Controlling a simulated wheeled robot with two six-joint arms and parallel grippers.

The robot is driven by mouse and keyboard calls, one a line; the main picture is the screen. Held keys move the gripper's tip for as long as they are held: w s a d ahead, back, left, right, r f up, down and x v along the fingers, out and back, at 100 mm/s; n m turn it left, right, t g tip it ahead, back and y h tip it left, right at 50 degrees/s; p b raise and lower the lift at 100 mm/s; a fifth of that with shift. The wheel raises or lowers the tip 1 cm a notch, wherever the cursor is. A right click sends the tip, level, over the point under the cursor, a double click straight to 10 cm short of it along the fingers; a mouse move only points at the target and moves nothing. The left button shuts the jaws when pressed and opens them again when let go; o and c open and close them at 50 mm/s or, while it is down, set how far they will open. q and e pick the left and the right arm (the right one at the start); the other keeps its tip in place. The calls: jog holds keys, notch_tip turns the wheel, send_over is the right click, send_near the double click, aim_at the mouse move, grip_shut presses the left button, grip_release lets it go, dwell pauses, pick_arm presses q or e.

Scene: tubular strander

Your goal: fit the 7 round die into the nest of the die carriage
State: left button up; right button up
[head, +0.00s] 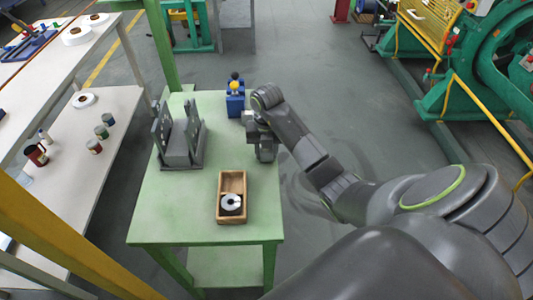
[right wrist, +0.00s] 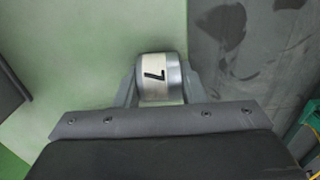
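The 7 round die (right wrist: 160,76) shows in the right wrist view as a pale, metallic round piece with a black 7. My right gripper (right wrist: 160,92) is shut on it, one finger on each side. In the head view my right gripper (head: 265,153) is over the right edge of the green table, and the die cannot be made out there. A grey fixture with upright plates (head: 180,142), apparently the die carriage, stands on the table left of the gripper, apart from it. Its nest cannot be made out clearly. My left gripper is not in view.
A wooden box (head: 222,219) holding a white ring-shaped piece (head: 231,202) sits on the green table (head: 160,223) near its front. A blue device with a yellow ball (head: 235,101) stands at the back. The table is clear between fixture and gripper.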

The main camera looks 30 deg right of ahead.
grip_shut()
jog(key=shift+r, duration=0.1)
